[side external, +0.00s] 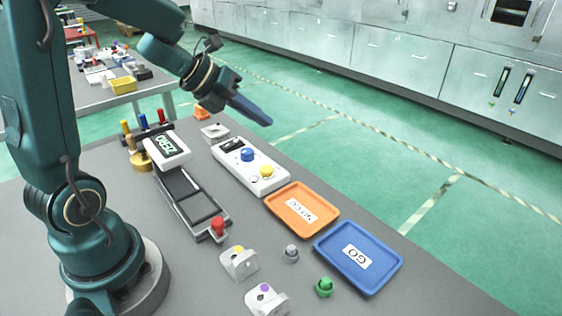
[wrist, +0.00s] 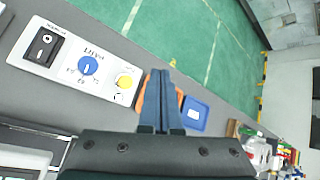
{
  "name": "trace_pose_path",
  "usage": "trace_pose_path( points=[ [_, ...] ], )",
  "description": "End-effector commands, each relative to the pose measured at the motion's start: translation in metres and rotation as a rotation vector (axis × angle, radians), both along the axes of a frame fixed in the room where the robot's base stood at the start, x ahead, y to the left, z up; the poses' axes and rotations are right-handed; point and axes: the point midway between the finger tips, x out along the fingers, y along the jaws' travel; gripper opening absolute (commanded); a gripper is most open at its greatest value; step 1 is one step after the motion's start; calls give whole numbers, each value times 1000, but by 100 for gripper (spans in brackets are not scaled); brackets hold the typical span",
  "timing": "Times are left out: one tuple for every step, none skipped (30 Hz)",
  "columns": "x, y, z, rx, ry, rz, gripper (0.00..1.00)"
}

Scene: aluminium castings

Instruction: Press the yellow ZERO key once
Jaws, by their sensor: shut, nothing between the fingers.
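The yellow key (side external: 267,171) is a round button at the near right end of a white control box (side external: 236,163). In the wrist view the yellow key (wrist: 124,81) shows just left of my fingertips, on the white box (wrist: 110,93). My gripper (side external: 266,121) is shut and empty, with its blue fingers in the air above and beyond the box, apart from the key. In the wrist view the shut fingers (wrist: 160,74) point away from the camera.
The box also bears a blue knob (side external: 247,154) and a black switch (side external: 232,144). An orange tray (side external: 275,206) and a blue GO tray (side external: 330,255) lie to the right. Small castings (side external: 236,264), a green part (side external: 324,287) and a grey part (side external: 291,253) lie in front.

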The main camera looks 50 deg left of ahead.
Motion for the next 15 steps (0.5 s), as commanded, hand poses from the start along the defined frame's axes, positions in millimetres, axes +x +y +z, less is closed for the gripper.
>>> trace_pose_path(
  points=[
    [0, 0, 0, 0, 0, 0, 0],
    [0, 0, 0, 0, 0, 0, 0],
    [0, 0, -1, -1, 0, 1, 0],
    [0, 0, -2, -2, 1, 1, 0],
    [0, 0, -4, -3, 1, 1, 0],
    [0, 0, -6, -3, 2, 1, 0],
    [0, 0, -9, -4, 3, 1, 0],
    [0, 0, -12, -5, 3, 1, 0],
    [0, 0, -16, -4, 4, 2, 0],
    [-1, 0, -20, -4, 4, 3, 0],
    [-1, 0, -24, -5, 5, 3, 0],
    [-1, 0, -30, -7, 6, 3, 0],
    [-1, 0, -35, -7, 6, 4, 0],
    [-1, 0, -39, -6, 6, 4, 0],
    [-1, 0, -44, -5, 6, 5, 0]
  ],
)
